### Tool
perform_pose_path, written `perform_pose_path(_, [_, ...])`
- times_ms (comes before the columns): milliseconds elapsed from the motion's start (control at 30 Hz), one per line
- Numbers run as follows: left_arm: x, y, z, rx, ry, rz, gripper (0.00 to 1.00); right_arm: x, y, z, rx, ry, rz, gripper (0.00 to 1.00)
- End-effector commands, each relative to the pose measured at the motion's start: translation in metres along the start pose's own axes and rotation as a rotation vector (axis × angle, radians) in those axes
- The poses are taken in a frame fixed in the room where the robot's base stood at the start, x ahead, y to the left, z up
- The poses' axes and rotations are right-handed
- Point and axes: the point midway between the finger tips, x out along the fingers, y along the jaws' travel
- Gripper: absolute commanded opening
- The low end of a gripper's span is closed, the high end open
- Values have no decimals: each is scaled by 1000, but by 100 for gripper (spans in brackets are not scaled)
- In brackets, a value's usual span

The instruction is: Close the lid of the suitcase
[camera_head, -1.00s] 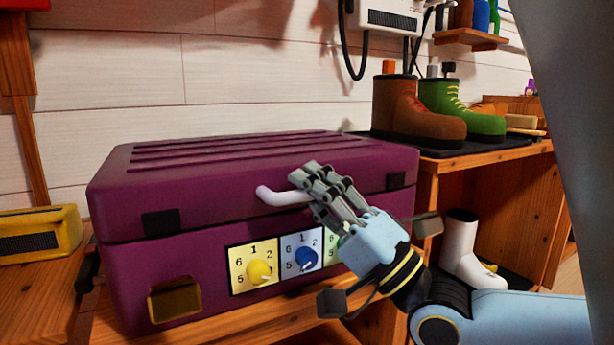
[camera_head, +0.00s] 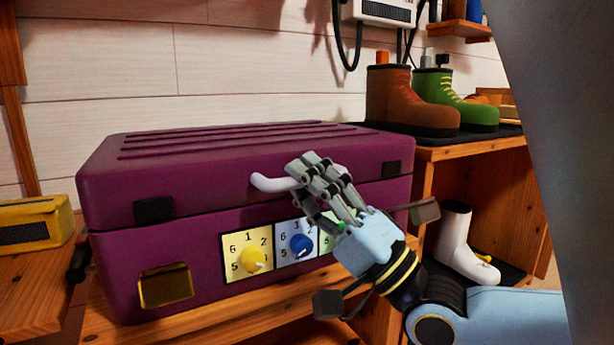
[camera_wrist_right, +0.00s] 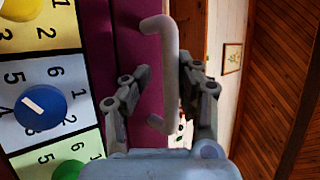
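The purple suitcase (camera_head: 200,238) stands on a wooden surface. Its lid (camera_head: 240,165) is down on the body, with a seam along the front; I cannot tell whether it is fully shut. A pale handle (camera_head: 272,183) sticks out from the lid's front. My right gripper (camera_head: 315,172) is at the handle's right part and hides some of it. In the right wrist view the handle (camera_wrist_right: 165,70) stands between my parted fingers, with a gap on the left side. My left gripper is not in view.
Numbered dials, one yellow (camera_head: 253,260) and one blue (camera_head: 301,245), sit on the suitcase front below the handle. A yellow box (camera_head: 35,222) stands at the left. Brown (camera_head: 405,100) and green (camera_head: 465,100) boots stand on the right shelf, a white boot (camera_head: 458,245) below.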

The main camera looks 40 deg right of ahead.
Motion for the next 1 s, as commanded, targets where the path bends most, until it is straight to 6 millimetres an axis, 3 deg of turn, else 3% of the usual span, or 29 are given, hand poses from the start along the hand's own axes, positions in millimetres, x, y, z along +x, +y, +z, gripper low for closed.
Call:
perform_pose_path(367, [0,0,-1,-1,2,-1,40,-9,4,-1,0,0,13,25])
perform_pose_path(800, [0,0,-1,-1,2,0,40,-98,2,0,-1,0,10,25])
perform_pose_path(1000, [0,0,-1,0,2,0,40,-118,0,1,-1,-1,4,25])
